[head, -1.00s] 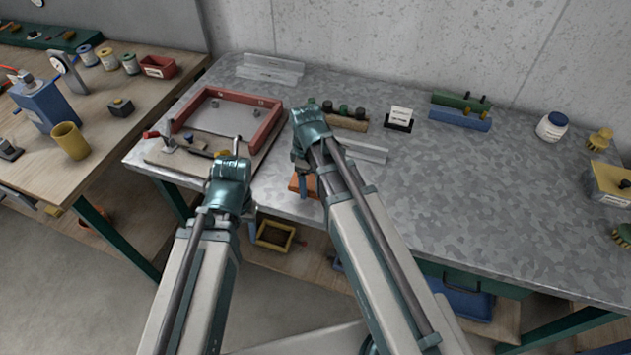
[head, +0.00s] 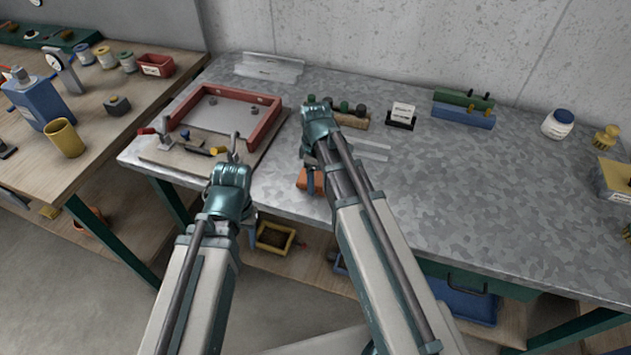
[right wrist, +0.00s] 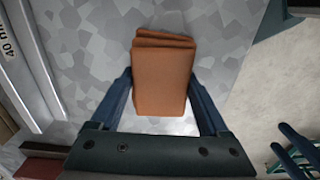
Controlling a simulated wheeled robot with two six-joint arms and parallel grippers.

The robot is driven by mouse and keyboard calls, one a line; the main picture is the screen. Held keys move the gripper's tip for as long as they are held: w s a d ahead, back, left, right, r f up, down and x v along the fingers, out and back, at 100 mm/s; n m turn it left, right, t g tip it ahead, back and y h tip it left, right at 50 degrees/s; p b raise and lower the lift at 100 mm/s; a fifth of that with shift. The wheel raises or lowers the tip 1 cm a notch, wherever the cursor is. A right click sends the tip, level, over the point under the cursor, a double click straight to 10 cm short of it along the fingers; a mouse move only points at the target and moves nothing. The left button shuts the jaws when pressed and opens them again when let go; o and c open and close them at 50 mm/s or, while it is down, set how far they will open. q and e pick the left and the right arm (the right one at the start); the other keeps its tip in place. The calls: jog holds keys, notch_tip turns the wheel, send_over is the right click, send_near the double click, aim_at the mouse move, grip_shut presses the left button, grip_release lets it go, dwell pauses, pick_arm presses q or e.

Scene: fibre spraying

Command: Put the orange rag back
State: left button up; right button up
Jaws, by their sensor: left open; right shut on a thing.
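The orange rag (head: 319,181) is a folded block near the front edge of the grey metal table (head: 440,190). In the right wrist view the rag (right wrist: 162,75) sits between the two blue fingers of my right gripper (right wrist: 160,88), which is shut on it. In the head view my right gripper (head: 311,182) partly hides the rag. I cannot tell whether the rag touches the table top. My left gripper (head: 234,146) is open, in front of the red frame (head: 265,128), and mostly hidden by its own wrist.
A board (head: 160,150) with a toggle clamp lies left by the red frame. Metal strips (head: 375,147), a bottle rack (head: 352,121) and a label stand (head: 401,118) lie behind my right gripper. The table's middle right is clear. A yellow bin (head: 273,238) sits below.

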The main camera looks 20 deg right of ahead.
jog(key=shift+f, duration=0.15)
jog(key=o, duration=1.1)
jog(key=shift+c, duration=0.2)
jog(key=shift+r, duration=0.2)
notch_tip(320, 180, up, 12)
jog(key=p, duration=1.2)
jog(key=s+a+m+h, duration=0.1)
jog(key=s+a+m, duration=0.6)
jog(key=s+a, duration=0.3)
jog(key=s, duration=0.4)
jog(key=shift+s+a, duration=0.15)
jog(key=shift+a, duration=0.1)
